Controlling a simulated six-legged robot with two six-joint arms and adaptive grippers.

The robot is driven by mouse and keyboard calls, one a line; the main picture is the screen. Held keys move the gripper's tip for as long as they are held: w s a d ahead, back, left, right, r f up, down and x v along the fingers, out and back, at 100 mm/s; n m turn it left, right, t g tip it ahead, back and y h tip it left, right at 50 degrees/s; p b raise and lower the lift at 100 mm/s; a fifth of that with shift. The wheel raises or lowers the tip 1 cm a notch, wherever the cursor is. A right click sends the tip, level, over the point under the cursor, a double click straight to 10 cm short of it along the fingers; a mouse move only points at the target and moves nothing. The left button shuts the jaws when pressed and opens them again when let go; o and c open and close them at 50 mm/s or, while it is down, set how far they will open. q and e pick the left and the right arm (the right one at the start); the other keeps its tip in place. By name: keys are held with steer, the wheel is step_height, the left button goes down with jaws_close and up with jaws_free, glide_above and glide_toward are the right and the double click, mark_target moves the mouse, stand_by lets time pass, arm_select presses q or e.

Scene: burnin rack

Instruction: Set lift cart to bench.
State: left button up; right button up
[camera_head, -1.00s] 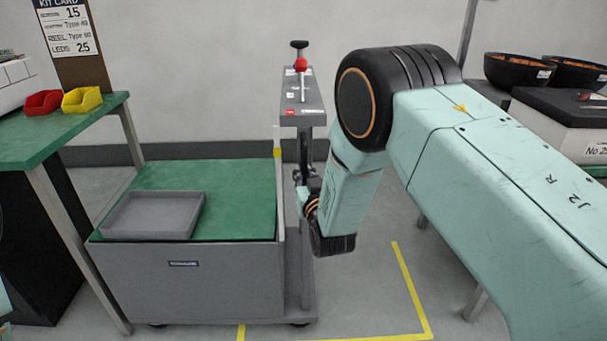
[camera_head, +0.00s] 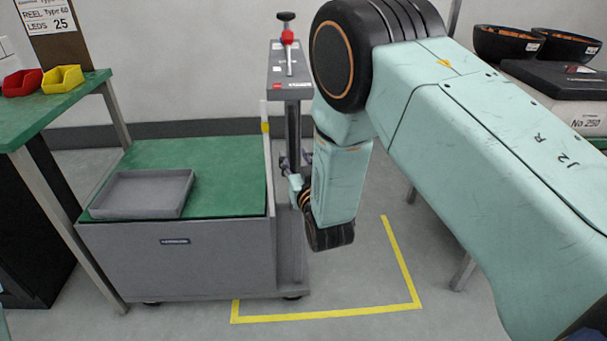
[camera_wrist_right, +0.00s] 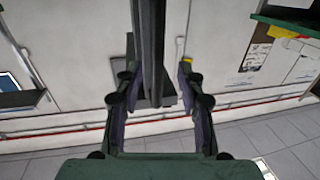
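The lift cart (camera_head: 240,262) is a grey box body with a green top (camera_head: 225,160), standing right of the green-topped bench (camera_head: 62,103). The cart's top sits lower than the bench top. A grey post (camera_head: 292,120) at the cart's right side carries a panel (camera_head: 291,65) with a red-and-white lever (camera_head: 288,45) and black knob. A yellow marker (camera_head: 265,127) sits on a pale strip beside the post. My right gripper (camera_head: 287,167) is beside the post, partly hidden by its wrist. In the right wrist view its fingers (camera_wrist_right: 156,85) are apart, with a dark upright bar (camera_wrist_right: 147,40) between them; contact is unclear.
A shallow grey tray (camera_head: 143,194) lies on the cart's top. Red (camera_head: 22,82) and yellow (camera_head: 62,78) bins stand on the bench. Yellow floor tape (camera_head: 330,315) runs at the cart's right. Another bench with black bowls (camera_head: 507,42) is behind my right arm.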

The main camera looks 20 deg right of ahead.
steer(key=s, duration=0.7)
steer(key=shift+a, duration=0.35)
steer(key=s+d+f+n+g+y, duration=0.1)
steer(key=s+d+f+g, duration=0.1)
steer(key=s+f+g, duration=1.35)
steer(key=s+f, duration=0.3)
steer(key=s, duration=0.7)
steer(key=s+f+g, duration=0.2)
steer(key=s+f, duration=0.3)
steer(key=s, duration=0.8)
steer(key=shift+d+f+y, duration=0.15)
steer(key=shift+f+y, duration=0.2)
steer(key=shift+y, duration=0.05)
steer(key=shift+s+g, duration=0.1)
steer(key=shift+g, duration=0.15)
steer(key=shift+c, duration=0.3)
